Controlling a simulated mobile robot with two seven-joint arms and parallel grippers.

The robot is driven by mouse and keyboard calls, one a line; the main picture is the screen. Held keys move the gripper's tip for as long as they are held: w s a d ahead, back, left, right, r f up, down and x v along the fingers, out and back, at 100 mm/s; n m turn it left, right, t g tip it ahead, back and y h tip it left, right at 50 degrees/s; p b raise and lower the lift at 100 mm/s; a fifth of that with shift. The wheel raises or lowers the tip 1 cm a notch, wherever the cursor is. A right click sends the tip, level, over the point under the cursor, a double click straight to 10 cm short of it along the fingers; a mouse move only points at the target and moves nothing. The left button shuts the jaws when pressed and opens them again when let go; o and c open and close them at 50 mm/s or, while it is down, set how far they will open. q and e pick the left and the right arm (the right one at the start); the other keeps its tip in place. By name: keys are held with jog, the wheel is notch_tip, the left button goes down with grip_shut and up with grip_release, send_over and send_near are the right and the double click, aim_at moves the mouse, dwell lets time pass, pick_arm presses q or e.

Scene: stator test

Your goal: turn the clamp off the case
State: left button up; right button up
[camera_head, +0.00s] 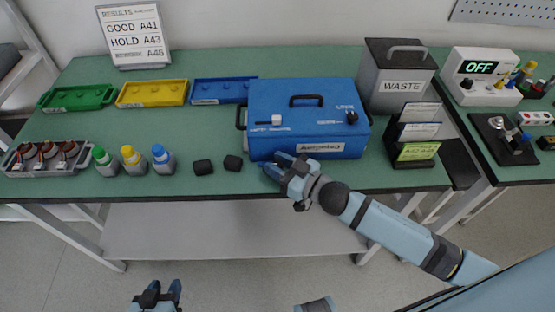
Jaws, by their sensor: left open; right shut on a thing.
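On the right table, a black fixture (497,127) carries a small metal part and a lever with a dark blue end, which may be the clamp (517,140). What they hold is too small to tell. My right gripper (273,167) is far to the left of it, at the lower front of a blue box (306,112). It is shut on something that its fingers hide. My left gripper (156,292) is open and empty at the bottom of the view, in front of the table and well below its top.
A grey WASTE bin (398,88) and a card rack (415,133) stand right of the blue box. A white meter reading OFF (480,78) stands behind the fixture. Trays, bottles and two black blocks occupy the left side. Green tabletop (210,122) shows between them.

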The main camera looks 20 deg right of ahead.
pick_arm(q)
jog(key=shift+a+f, duration=0.1)
jog(key=shift+a, duration=0.05)
pick_arm(e)
jog(key=shift+r, duration=0.1)
jog(key=o, duration=0.8)
jog(key=shift+w, duration=0.1)
pick_arm(q)
jog(key=shift+a+r, duration=0.15)
jog(key=shift+r, duration=0.05)
pick_arm(e)
jog(key=shift+o, duration=0.2)
jog(key=shift+d, duration=0.1)
